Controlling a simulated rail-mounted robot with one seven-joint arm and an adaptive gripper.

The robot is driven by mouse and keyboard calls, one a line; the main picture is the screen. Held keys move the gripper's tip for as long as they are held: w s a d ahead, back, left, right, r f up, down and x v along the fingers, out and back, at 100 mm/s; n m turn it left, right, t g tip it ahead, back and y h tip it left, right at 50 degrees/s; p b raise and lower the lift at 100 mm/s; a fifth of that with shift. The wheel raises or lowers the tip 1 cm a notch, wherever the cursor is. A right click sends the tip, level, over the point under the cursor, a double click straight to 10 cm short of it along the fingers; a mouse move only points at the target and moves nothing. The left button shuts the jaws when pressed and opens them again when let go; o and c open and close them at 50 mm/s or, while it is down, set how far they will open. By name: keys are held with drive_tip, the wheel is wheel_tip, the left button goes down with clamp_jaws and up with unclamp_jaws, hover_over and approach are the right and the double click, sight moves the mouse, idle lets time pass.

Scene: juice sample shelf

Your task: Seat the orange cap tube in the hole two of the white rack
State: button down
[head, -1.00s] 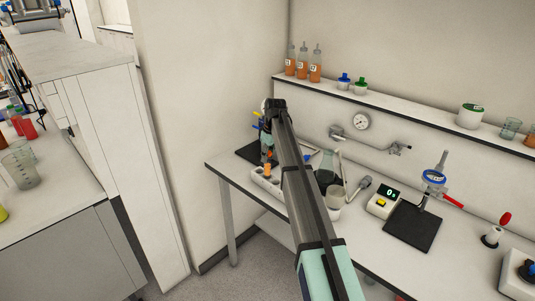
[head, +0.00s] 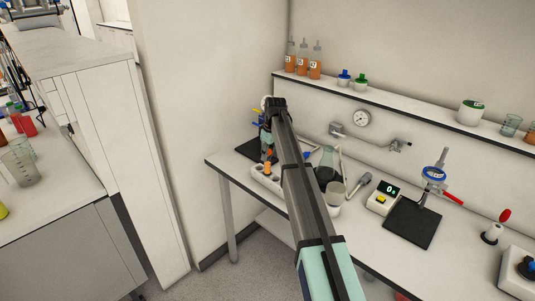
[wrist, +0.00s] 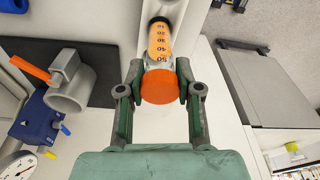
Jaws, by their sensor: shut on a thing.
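The orange cap tube (wrist: 160,47) is clear, with printed graduations and orange contents. In the wrist view my gripper (wrist: 160,84) is shut on it at its orange cap (wrist: 158,86), one finger on each side. In the head view the white rack (head: 258,175) lies at the bench's left end, with dark round holes. Orange shows at the rack, beside my arm. I cannot tell whether the tube is inside a hole.
A blue stand with a grey metal ring (wrist: 72,95) and an orange lever is left of my gripper in the wrist view. A shelf (head: 400,113) runs along the wall.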

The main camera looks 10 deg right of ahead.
sight(268, 161)
drive_tip(key=shift+f+b, duration=0.7)
drive_tip(key=shift+f, duration=1.5)
idle(0.6)
drive_tip(key=c, duration=0.7)
unclamp_jaws()
drive_tip(key=shift+r, duration=0.1)
